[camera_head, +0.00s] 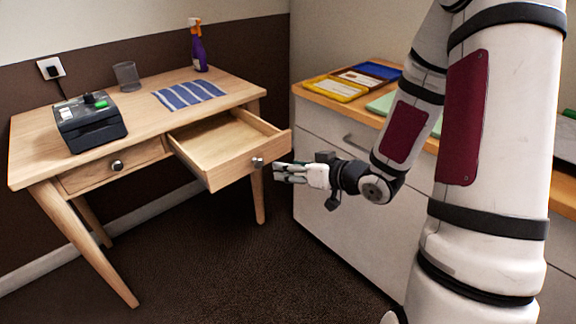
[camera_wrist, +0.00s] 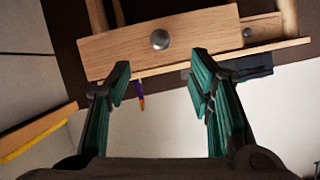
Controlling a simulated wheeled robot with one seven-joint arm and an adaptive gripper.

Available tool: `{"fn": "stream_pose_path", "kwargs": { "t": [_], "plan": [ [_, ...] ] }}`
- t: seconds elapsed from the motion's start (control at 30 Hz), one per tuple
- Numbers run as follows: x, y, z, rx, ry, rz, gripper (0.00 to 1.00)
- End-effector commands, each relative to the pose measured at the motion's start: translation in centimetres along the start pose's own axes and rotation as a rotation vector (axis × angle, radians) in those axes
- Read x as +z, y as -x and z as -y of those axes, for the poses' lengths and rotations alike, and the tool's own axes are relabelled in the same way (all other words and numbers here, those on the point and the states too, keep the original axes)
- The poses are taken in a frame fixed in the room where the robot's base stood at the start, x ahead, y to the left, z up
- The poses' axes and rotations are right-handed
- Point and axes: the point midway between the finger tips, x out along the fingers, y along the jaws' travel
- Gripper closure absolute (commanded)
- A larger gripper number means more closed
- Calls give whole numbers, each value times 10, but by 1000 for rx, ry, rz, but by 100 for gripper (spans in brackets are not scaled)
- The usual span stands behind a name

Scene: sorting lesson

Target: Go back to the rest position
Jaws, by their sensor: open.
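My gripper (camera_head: 290,173) is open and empty in the head view, just right of the front of a pulled-out desk drawer (camera_head: 235,165). In the wrist view my gripper (camera_wrist: 160,75) shows two green-padded fingers spread apart, with nothing between them. The drawer front (camera_wrist: 205,32) with its round knob (camera_wrist: 160,39) lies beyond the fingertips. The gripper appears apart from the knob. The drawer looks empty in the head view. My arm reaches in from the right.
The wooden desk (camera_head: 40,135) carries a black device (camera_head: 90,125), a glass (camera_head: 127,76), a striped cloth (camera_head: 188,94) and a purple spray bottle (camera_head: 198,50). A white cabinet (camera_head: 325,225) with coloured trays (camera_head: 335,89) stands close behind my arm. The dark floor (camera_head: 215,265) in front is clear.

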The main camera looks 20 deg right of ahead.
Motion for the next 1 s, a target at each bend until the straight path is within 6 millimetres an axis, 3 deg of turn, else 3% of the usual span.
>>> {"fn": "stream_pose_path", "kwargs": {
  "t": [0.27, 0.47, 0.63, 0.77, 1.0],
  "plan": [
    [-1, 0, -1, 13, 13, 16, 52],
    [-9, 11, -11, 159, 119, 166, 52],
    [-23, 46, -18, 350, 190, 343, 52],
    [-32, 84, -11, 474, 194, 464, 52],
    [-32, 167, 34, 607, 107, 666, 52]
  ]
}}
